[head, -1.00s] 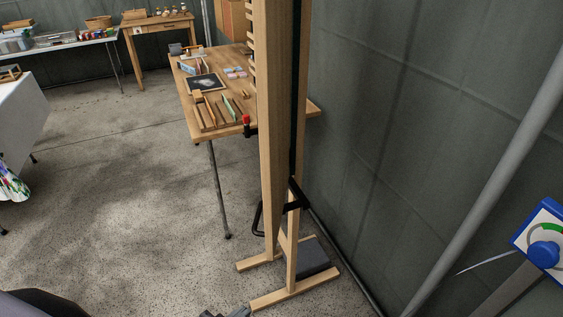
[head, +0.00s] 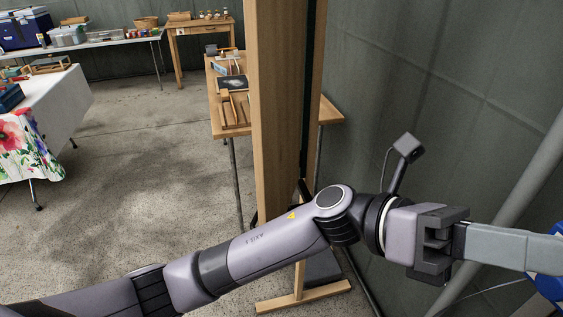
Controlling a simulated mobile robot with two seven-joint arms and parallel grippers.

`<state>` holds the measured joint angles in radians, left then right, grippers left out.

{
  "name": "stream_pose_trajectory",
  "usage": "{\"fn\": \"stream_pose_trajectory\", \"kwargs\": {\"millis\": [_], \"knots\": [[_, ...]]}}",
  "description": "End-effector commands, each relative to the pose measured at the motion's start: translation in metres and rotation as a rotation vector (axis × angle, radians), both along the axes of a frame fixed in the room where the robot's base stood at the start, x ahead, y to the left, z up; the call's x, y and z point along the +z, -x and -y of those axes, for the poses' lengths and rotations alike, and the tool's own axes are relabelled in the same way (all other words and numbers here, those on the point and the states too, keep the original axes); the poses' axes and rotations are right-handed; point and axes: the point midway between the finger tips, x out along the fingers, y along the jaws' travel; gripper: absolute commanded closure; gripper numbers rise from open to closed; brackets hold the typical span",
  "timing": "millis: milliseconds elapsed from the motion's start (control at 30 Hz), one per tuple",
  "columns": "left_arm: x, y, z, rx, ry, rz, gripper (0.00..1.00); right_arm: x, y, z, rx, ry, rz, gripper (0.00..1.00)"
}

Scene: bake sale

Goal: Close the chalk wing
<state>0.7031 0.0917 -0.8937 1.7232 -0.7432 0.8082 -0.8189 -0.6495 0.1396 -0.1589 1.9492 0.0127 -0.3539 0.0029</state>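A tall wooden stand (head: 278,110) rises through the middle of the head view, seen nearly edge-on. A dark strip (head: 307,75) runs down its right side between the wood faces. I cannot tell whether this strip is the chalk wing, and no chalk face shows. My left arm crosses in front of the stand's lower part and hides some of it. My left gripper (head: 510,247) is to the right of the stand, pointing right. Its fingers are seen side-on, so their opening does not show. My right gripper is not in view.
The stand's wooden foot (head: 303,297) rests on the speckled floor. A wooden table (head: 233,131) with trays stands behind it. A grey tent wall (head: 430,70) and slanted pole (head: 519,196) are at right, with a blue object (head: 550,288) at the edge. Floor at left is open.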

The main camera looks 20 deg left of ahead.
Motion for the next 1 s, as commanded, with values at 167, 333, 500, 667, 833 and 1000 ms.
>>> {"fn": "stream_pose_trajectory", "kwargs": {"millis": [167,333,500,667,833,1000], "knots": [[-0.022,0.044,0.017,-0.155,-0.126,0.528,1.0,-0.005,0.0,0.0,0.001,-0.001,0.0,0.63],[-0.061,0.054,0.011,-0.331,-0.265,0.99,1.0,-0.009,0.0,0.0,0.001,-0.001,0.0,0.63],[-0.095,0.031,-0.015,-0.542,-0.442,1.408,1.0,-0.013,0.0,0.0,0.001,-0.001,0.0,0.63],[-0.104,-0.014,-0.054,-0.776,-0.661,1.736,1.0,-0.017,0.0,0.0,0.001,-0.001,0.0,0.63],[-0.079,-0.068,-0.105,-1.044,-0.952,1.972,1.0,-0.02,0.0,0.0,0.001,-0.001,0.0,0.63],[-0.034,-0.102,-0.147,-1.257,-1.227,2.056,1.0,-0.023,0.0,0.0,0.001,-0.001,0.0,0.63]]}}
